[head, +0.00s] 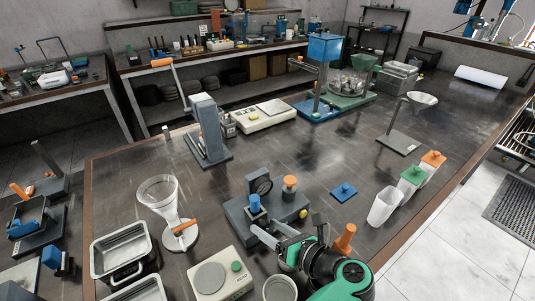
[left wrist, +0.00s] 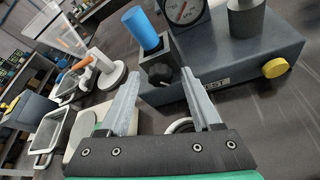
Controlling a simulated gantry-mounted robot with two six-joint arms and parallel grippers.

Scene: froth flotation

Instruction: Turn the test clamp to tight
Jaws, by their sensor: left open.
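The grey test unit (head: 280,215) stands on the dark bench in the head view, with a dial gauge (head: 261,182), a blue cylinder (head: 254,203) and a yellow knob (head: 304,214). In the left wrist view its front carries a label partly reading "EST", and the yellow knob (left wrist: 275,68) is at right. A small black knob (left wrist: 161,76) sits in a dark grey block below the blue cylinder (left wrist: 142,28). My left gripper (left wrist: 160,72) is open, its fingers on either side of the black knob in this view. I cannot tell whether they touch it. My right gripper is not in view.
A clear funnel (head: 160,192) on a stand and a balance (head: 216,276) are at left. An orange handle (head: 345,238) stands close beside my left arm. A blue-knobbed plate (head: 344,191) and a white cup (head: 383,206) are at right.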

